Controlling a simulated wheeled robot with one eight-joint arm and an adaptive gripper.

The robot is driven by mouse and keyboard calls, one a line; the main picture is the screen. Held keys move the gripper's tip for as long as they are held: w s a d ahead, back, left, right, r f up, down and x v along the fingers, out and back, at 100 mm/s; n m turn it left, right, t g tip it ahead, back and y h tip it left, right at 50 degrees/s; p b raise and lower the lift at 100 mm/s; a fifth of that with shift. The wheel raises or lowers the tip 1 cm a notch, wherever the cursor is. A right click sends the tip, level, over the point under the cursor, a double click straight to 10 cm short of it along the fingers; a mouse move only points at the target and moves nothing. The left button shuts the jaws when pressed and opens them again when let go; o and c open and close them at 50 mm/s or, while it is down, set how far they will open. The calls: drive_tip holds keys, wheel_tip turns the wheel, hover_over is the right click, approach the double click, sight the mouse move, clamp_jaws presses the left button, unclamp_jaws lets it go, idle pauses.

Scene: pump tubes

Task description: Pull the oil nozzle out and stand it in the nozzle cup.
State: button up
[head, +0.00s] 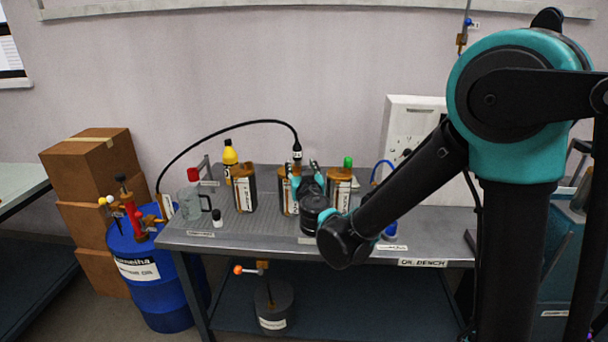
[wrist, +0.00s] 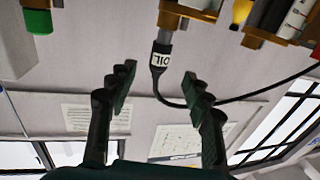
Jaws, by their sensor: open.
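The oil nozzle (head: 297,154) is black with a white label. In the head view it stands upright over the middle amber-topped canister (head: 289,200), with its black hose arching left. In the wrist view, which looks inverted, the nozzle (wrist: 160,62) reads OIL and its grey spout meets the canister's orange part (wrist: 190,14). My gripper (head: 305,176) is open in front of that canister and partly hides it. Its fingertips (wrist: 157,82) lie on either side of the nozzle in the wrist view, with gaps on both sides. I cannot tell which vessel is the nozzle cup.
Amber-topped canisters stand left (head: 244,190) and right (head: 339,188) of the middle one. A blue drum (head: 150,280) stands beside the bench. The bench front (head: 260,237) has bare room.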

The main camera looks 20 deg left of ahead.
sight(297, 147)
drive_tip(key=x, duration=0.9)
drive_tip(key=shift+w+a, duration=0.1)
drive_tip(key=shift+a, duration=0.05)
drive_tip(key=shift+c, duration=0.3)
clamp_jaws()
drive_tip(key=c, duration=0.7)
unclamp_jaws()
clamp_jaws()
drive_tip(key=shift+r, duration=0.6)
drive_tip(key=shift+r, duration=2)
